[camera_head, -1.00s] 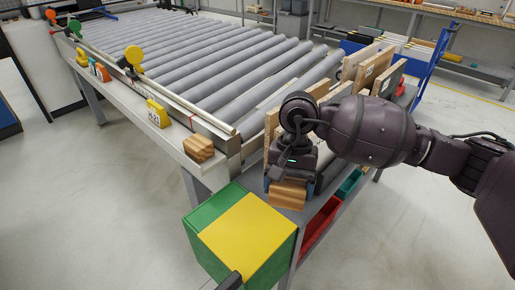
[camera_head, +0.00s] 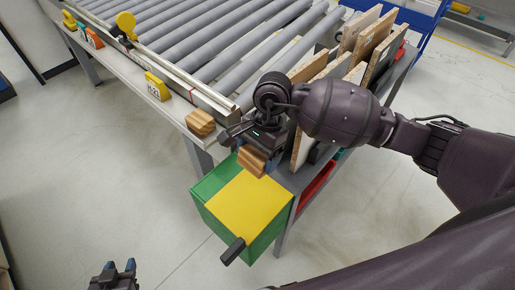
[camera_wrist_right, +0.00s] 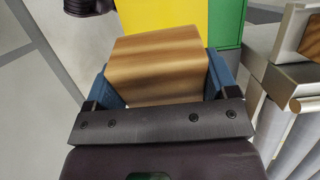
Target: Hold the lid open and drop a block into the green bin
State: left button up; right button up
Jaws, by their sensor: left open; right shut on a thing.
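A green bin (camera_head: 214,193) with a yellow lid (camera_head: 245,206) stands at the end of the conveyor table. The lid is shut, and a dark handle (camera_head: 233,251) sticks out at its front edge. My right gripper (camera_head: 254,161) is shut on a wooden block (camera_head: 249,165), just above the back edge of the bin. In the right wrist view the block (camera_wrist_right: 157,65) sits between the blue fingers, with the yellow lid (camera_wrist_right: 160,12) beyond it. My left gripper (camera_head: 123,268) is open and empty at the bottom edge, low and left of the bin.
A second wooden block (camera_head: 201,122) lies on the table's ledge near a yellow H-21 marker (camera_head: 157,87). Roller conveyor (camera_head: 215,60) fills the table behind. Upright boards (camera_head: 365,45) stand to the right of my right gripper. The floor left of the bin is clear.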

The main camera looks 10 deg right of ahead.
notch_tip(320, 180, down, 3)
jog(key=shift+f+b, duration=0.2)
jog(key=shift+b, duration=0.45)
jog(key=shift+f+b, duration=0.55)
jog(key=shift+f, duration=0.8)
